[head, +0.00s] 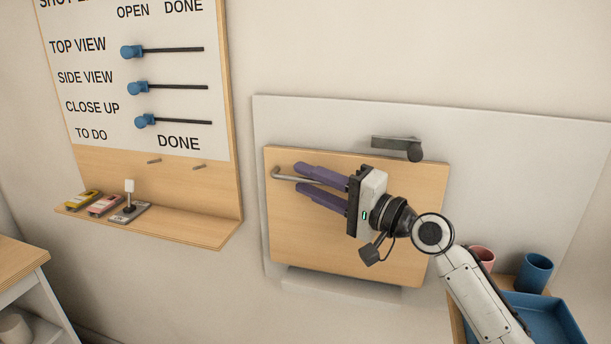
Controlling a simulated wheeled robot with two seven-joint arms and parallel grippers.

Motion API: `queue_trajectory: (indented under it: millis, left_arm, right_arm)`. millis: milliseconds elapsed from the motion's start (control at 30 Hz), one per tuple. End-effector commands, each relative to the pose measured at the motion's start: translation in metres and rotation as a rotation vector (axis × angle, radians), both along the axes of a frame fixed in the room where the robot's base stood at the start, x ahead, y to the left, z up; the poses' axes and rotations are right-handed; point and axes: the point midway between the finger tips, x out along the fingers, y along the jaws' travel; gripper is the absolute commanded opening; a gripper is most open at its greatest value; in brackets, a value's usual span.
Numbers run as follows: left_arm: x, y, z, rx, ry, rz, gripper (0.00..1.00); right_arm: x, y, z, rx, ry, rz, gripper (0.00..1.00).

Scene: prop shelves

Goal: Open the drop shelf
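The drop shelf (400,241) is a light wooden panel, upright and apparently closed against a pale backing board (560,170) on the wall. A metal bar handle (283,176) sits near its upper left corner. A dark latch (398,146) is at its top edge, its bar pointing left and its knob at the right end. My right gripper (299,179) reaches in from the right with two purple fingers. The fingers are apart, one above and one below the handle bar; I see no contact. The fingers and palm hide part of the handle and panel. My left gripper is not in view.
A checklist board (88,70) with blue sliders and a small ledge (190,228) hangs at the left. A blue cup (534,273), a pink cup (483,257) and a blue tray (540,320) stand at the lower right. A wooden-topped unit (18,259) is at the lower left.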

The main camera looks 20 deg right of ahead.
Motion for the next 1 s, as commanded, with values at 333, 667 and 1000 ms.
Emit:
queue_trajectory:
  millis: [333,667,1000]
  left_arm:
    - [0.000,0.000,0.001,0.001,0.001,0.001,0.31]
    - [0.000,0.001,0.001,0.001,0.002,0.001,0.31]
    - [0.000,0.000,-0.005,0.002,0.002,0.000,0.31]
  right_arm:
    - [0.009,0.007,0.000,-0.002,0.000,0.000,0.28]
    - [0.009,0.007,0.000,-0.002,0.000,0.000,0.00]
    - [0.006,0.018,-0.003,-0.014,-0.019,0.013,0.00]
